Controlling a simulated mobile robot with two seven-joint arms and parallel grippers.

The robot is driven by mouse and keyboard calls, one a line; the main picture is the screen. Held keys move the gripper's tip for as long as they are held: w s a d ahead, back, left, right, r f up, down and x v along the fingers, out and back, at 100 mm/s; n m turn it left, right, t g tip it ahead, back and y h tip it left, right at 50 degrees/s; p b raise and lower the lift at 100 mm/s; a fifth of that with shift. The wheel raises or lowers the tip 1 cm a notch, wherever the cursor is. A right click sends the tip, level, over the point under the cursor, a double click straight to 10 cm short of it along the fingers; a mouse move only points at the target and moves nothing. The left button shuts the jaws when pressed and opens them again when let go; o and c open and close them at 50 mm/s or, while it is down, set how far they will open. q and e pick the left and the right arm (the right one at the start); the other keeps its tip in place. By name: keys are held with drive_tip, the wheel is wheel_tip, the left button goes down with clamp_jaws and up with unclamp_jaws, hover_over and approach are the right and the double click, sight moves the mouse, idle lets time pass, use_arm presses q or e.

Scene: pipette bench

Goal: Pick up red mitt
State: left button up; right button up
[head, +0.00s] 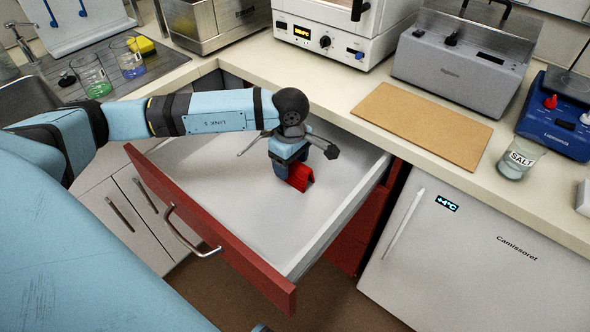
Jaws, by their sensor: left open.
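The red mitt (301,177) lies in the open drawer (210,175), on its white floor. It is small in view, and its upper left part is hidden by my left gripper. My left gripper (288,168) points down into the drawer directly over the mitt, and its jaws are open. Its fingertips are partly hidden, so I cannot tell whether they touch the mitt. My right gripper is not in view.
The drawer has a red front with a metal handle (190,232) and raised side walls. On the counter stand a tan board (422,124), a salt jar (520,158), grey and white lab devices, and beakers (92,78). A small fridge (470,255) stands right of the drawer.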

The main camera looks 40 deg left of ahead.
use_arm(q)
drive_tip(key=c, duration=1)
drive_tip(key=shift+r, duration=0.2)
